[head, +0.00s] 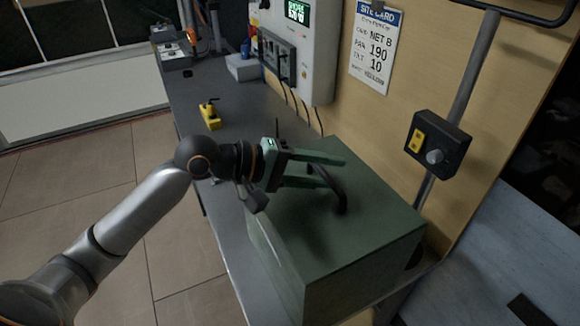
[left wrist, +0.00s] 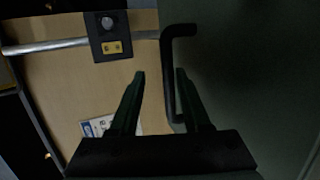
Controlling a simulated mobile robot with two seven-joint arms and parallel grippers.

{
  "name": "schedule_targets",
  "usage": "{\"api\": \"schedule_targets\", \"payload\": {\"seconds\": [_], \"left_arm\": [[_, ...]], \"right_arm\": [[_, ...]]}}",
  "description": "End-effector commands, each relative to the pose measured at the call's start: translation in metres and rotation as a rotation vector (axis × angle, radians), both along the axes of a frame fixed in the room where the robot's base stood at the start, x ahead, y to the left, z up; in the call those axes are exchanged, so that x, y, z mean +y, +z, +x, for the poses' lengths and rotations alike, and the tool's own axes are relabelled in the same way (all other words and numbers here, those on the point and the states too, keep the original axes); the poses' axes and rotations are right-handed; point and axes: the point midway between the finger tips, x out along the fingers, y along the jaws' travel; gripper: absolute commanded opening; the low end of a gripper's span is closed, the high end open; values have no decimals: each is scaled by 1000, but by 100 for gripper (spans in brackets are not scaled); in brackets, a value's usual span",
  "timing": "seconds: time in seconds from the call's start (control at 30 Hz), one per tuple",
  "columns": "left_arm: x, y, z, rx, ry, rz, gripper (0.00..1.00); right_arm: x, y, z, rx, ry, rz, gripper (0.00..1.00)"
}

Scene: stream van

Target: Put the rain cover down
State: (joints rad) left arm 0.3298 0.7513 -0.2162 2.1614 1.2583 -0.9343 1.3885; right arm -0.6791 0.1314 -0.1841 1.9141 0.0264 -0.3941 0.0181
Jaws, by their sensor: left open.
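The rain cover (head: 345,245) is a dark green box-shaped hood at the near end of the grey bench, with a black bar handle (head: 341,198) on top. It looks upright; I cannot tell whether its lower edge fully rests on the bench. My left gripper (head: 334,171) is open above the cover's top, at the handle. In the left wrist view, the handle (left wrist: 168,80) shows between the fingers of my left gripper (left wrist: 160,76), nearer the right finger and not clamped. The cover (left wrist: 245,70) fills the right side there. What is under the cover is hidden. My right gripper is out of view.
A yellow device (head: 210,117) stands on the bench (head: 240,103) left of my gripper. A wall panel (head: 300,50) and site card (head: 376,45) are behind. A black switch box (head: 438,144) on a pole stands right of the cover. Floor (head: 90,180) is clear at left.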

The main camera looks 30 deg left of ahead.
Motion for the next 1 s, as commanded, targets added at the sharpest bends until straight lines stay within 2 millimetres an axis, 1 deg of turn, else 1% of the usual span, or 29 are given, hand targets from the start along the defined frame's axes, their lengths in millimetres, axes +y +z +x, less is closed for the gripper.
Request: {"api": "schedule_targets", "payload": {"seconds": [0.03, 0.2, 0.5, 0.7, 1.0], "left_arm": [[9, -1, -5, 2, 3, 6, 47], [32, 10, -25, 3, 4, 7, 47], [63, 26, -52, 2, 1, 6, 47], [77, 33, -62, 2, 1, 1, 47], [83, 38, -68, 1, -1, 3, 47]], "right_arm": [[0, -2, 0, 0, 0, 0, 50], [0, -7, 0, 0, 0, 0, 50], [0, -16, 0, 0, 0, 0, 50], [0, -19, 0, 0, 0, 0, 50], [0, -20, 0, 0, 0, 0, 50]]}}
